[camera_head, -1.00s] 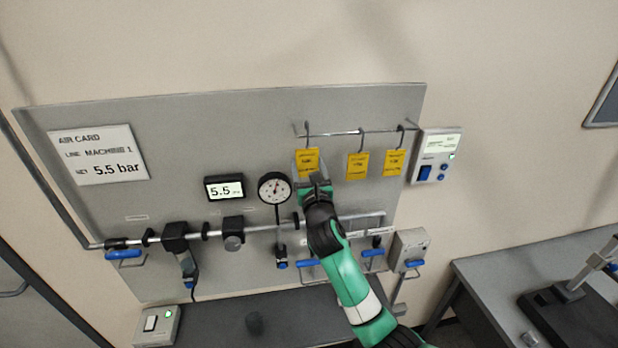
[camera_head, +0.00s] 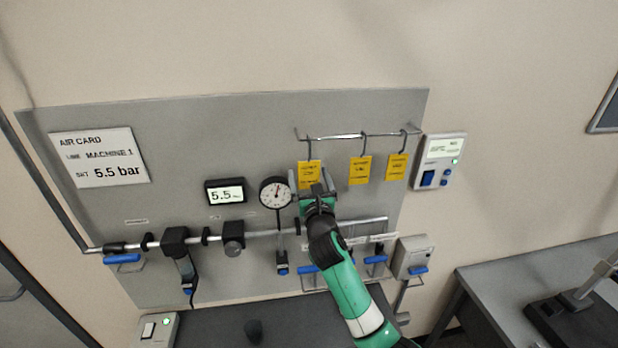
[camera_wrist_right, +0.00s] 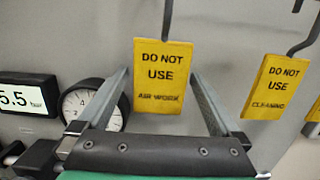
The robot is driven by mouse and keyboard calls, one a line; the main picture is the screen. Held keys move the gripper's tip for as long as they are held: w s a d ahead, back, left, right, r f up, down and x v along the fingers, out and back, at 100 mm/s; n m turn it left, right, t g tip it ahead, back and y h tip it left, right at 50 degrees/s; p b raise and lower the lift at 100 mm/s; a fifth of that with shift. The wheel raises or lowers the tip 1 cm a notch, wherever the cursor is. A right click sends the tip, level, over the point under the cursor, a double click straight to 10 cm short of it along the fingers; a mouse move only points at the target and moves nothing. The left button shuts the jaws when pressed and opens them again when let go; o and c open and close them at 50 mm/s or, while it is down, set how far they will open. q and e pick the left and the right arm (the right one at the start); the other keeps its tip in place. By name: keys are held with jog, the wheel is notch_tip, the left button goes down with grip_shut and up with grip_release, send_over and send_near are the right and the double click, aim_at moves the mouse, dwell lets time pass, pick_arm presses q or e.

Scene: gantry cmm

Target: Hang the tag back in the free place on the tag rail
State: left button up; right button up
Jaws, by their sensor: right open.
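Three yellow tags hang by dark hooks from the tag rail (camera_head: 350,136) on the grey panel. The left tag (camera_head: 309,174) reads "DO NOT USE AIR WORK" in the right wrist view (camera_wrist_right: 162,76). My right gripper (camera_head: 311,180) is open, with its fingers on either side of this tag and a gap visible on both sides in the wrist view. The middle tag (camera_head: 359,170) reads "DO NOT USE CLEANING" in the wrist view (camera_wrist_right: 275,87). The right tag (camera_head: 396,167) hangs close beside it. My left gripper is not in view.
A round gauge (camera_head: 275,193) and a digital display (camera_head: 225,192) sit left of my right gripper. A pipe with blue-handled valves runs below. A control box (camera_head: 440,161) is right of the rail. The panel's upper left holds an air card (camera_head: 100,157).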

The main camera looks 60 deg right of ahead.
jog(key=shift+a, duration=0.1)
jog(key=v, duration=1.1)
jog(key=shift+s, duration=0.2)
jog(key=shift+a+f, duration=0.1)
jog(key=shift+a, duration=0.1)
